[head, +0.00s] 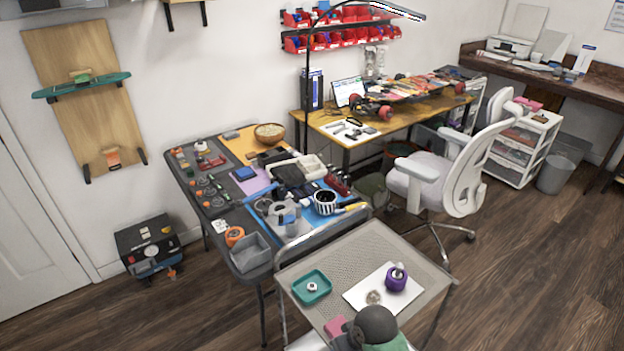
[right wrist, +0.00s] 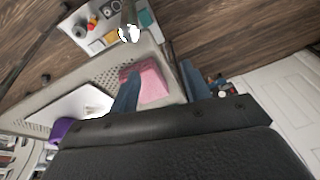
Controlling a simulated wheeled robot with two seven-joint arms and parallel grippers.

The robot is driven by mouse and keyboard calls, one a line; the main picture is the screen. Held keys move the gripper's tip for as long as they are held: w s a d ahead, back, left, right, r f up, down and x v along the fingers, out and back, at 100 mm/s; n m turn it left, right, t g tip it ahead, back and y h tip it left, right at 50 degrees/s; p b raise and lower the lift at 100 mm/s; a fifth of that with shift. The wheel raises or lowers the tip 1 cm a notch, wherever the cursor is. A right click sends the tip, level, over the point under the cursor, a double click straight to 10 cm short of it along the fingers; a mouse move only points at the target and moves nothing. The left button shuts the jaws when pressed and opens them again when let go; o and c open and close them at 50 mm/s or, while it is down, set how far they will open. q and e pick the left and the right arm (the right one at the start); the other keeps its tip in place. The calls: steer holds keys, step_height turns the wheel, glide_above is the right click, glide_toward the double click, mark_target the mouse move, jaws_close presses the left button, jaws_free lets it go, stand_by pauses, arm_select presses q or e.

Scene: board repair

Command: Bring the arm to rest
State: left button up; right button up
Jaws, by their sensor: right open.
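My right gripper (right wrist: 160,84) shows in the right wrist view with its two blue-grey fingers apart. A pink block (right wrist: 150,80) shows beyond and between the fingers, on the perforated cart top (right wrist: 108,80). The fingers do not appear to grip it, but I cannot tell the gap. In the head view the pink block (head: 336,326) lies at the near edge of the cart (head: 350,247). A dark rounded part of my arm is beside it at the bottom edge, and it hides that corner of the cart. My left gripper is not in view.
The cart also bears a teal tray (head: 312,287) with a small ring part and a white sheet (head: 362,296) with a purple round item (head: 396,278). A crowded workbench (head: 215,215) stands behind it. Wooden floor (head: 530,260) is clear to the right.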

steer(key=s+d+r+m+t+h, duration=0.1)
steer(key=s+d+r+m+h, duration=0.15)
steer(key=s+d, duration=1.15)
step_height(320, 180, down, 27)
steer(key=w+a, duration=0.1)
steer(key=a, duration=0.2)
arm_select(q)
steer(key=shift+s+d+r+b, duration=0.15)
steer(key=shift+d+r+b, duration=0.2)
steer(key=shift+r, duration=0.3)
arm_select(e)
steer(key=s+f, duration=0.4)
steer(key=f, duration=0.7)
steer(key=s+f+g, duration=0.1)
steer(key=s+f, duration=0.3)
steer(key=f, duration=0.8)
steer(key=shift+g, duration=0.3)
steer(key=shift+d, duration=0.1)
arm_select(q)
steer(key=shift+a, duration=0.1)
